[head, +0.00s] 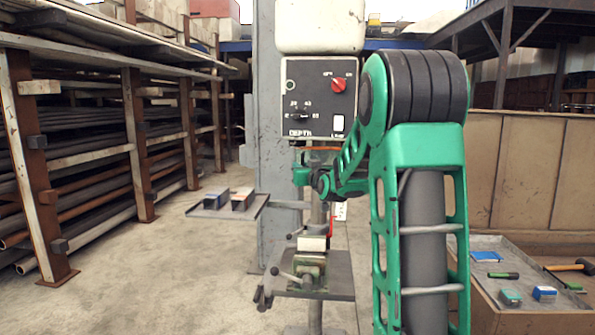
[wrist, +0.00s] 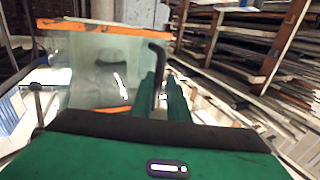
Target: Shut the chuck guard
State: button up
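The chuck guard is a clear panel with orange edge strips. It fills the left and middle of the wrist view (wrist: 92,70), close in front of my gripper. In the head view only a thin orange edge (head: 321,149) shows under the drill's control panel, largely hidden by my arm. A dark bent rod (wrist: 157,52) stands at the guard's right side. My gripper's green fingers (wrist: 163,100) are at the rod's lower part, which runs down between them. I cannot tell whether they grip it. In the head view my fingers are hard to make out.
The drill's control panel (head: 320,98) is just above my wrist. A vise (head: 310,268) sits on the drill table below. A small side tray (head: 227,206) with boxes projects left. A bench (head: 530,300) with tools is at right, and pipe racks (head: 90,150) at left. Floor between is clear.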

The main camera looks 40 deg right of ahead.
jog(key=shift+r, duration=0.2)
jog(key=v, duration=1)
jog(key=shift+s+f, duration=0.2)
jog(key=shift+s, duration=0.05)
jog(key=shift+a, duration=0.15)
jog(key=s+a+f+g+y, duration=0.2)
jog(key=s+a+f+g, duration=0.2)
jog(key=s+f, duration=0.25)
jog(key=s+a+f+g+y, duration=0.1)
jog(key=s+a+f+g, duration=0.25)
jog(key=s+f, duration=0.35)
jog(key=s+a+f+m+g+y, duration=0.1)
jog(key=s+a+f+g, duration=0.1)
jog(key=s, duration=0.6)
jog(key=s+a+f+g+y, duration=0.1)
jog(key=s+a+f+g, duration=0.2)
jog(key=s, duration=0.4)
jog(key=s+a+f+m+g+y, duration=0.1)
jog(key=s+a+f+g, duration=0.2)
jog(key=s, duration=0.5)
jog(key=shift+s+a+f+m+g, duration=0.2)
jog(key=shift+s+a+m+g, duration=0.15)
jog(key=shift+g, duration=0.5)
